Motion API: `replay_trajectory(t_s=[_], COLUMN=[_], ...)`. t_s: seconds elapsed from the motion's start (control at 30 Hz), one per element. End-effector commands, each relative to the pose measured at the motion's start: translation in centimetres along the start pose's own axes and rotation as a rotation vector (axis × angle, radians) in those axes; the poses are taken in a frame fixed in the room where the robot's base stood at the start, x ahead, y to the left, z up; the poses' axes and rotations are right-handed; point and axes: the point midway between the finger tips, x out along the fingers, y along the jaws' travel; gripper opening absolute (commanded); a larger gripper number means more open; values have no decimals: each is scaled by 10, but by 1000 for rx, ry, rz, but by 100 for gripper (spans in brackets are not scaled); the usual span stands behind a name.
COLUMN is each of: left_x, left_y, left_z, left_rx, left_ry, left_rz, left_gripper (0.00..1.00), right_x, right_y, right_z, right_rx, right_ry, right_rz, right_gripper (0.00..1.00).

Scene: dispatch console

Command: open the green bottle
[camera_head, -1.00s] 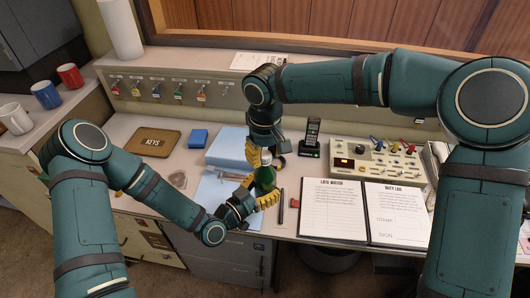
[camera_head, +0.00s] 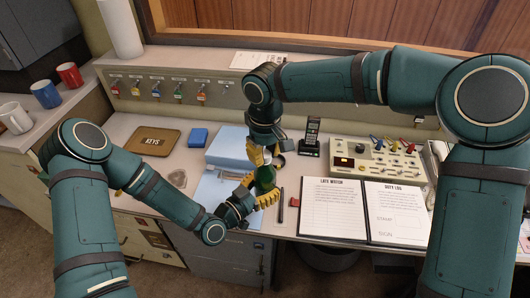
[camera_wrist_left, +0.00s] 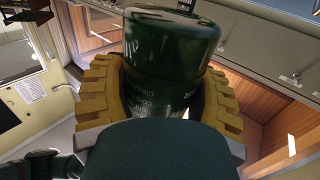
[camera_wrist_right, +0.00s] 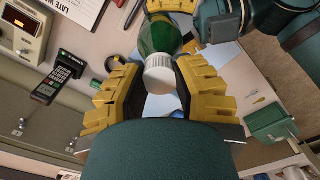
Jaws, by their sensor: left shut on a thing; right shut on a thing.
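The green bottle (camera_head: 265,176) is held upright above the front edge of the desk, between my two grippers. My left gripper (camera_head: 262,194) is shut around its body from below. In the left wrist view the dark green bottle (camera_wrist_left: 170,60) fills the space between the yellow fingers. My right gripper (camera_head: 265,157) comes down from above and is shut on the white cap (camera_wrist_right: 160,74). In the right wrist view the cap sits in line with the bottle's neck.
Below and behind the grippers lie blue papers and a blue folder (camera_head: 229,146). A phone (camera_head: 311,136) and a switch panel (camera_head: 378,162) stand behind.

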Motion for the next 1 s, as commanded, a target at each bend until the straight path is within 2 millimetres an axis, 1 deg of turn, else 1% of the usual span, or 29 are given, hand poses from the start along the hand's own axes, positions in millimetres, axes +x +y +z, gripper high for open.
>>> replay_trajectory(t_s=[0.27,0.8,1.0], left_x=[0,0,0], left_y=[0,0,0], left_z=[0,0,0], left_rx=[0,0,0], left_ry=[1,1,1], left_rz=[0,0,0], left_gripper=[0,0,0], right_x=[-4,-21,-22], right_y=[0,0,0], right_z=[0,0,0], right_rx=[1,0,0], right_ry=[1,1,0], right_rz=[0,0,0], right_gripper=[0,0,0])
